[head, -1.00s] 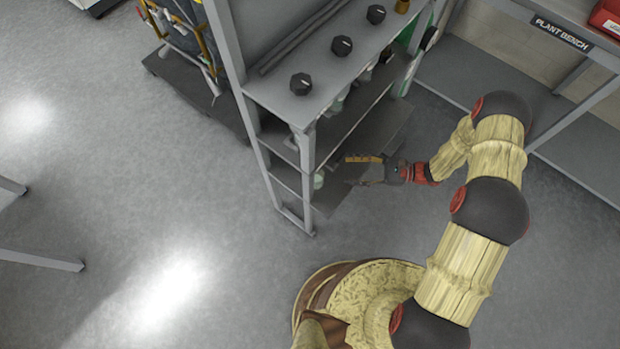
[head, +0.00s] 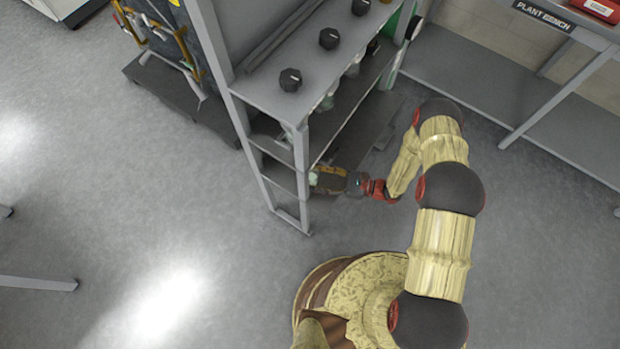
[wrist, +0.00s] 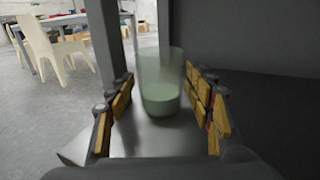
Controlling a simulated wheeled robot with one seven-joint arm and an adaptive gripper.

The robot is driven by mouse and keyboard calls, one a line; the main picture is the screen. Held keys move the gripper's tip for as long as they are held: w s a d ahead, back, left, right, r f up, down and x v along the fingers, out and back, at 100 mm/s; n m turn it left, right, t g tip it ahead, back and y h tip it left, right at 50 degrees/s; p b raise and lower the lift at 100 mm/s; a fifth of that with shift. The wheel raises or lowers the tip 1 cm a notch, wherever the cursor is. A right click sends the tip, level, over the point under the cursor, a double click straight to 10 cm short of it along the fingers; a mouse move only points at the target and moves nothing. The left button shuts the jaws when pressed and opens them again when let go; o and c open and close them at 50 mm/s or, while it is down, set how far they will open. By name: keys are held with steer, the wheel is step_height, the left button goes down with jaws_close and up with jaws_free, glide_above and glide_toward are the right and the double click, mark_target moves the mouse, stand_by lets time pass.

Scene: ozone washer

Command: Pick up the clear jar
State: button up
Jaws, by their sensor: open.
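The clear jar (wrist: 160,85) stands upright on a low grey shelf in the wrist view, with pale green contents in its lower part. My gripper (wrist: 162,98) is open, its yellow-padded fingers on the left and right of the jar. The jar appears between or just beyond the fingertips; I cannot tell whether either finger touches it. In the head view my gripper (head: 325,179) reaches into the low level of the grey shelf unit. There the jar is a small pale patch (head: 313,178) at the fingertips, mostly hidden.
The grey shelf unit (head: 300,165) has a post close left of the jar and a dark panel behind right. Black knobs (head: 290,80) sit on its top. A plant bench (head: 560,22) stands at the upper right. Open floor (head: 130,220) lies left.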

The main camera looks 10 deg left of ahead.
steer(key=shift+a, duration=0.65)
steer(key=shift+c, duration=0.3)
steer(key=c, duration=1.1)
steer(key=shift+r, duration=0.1)
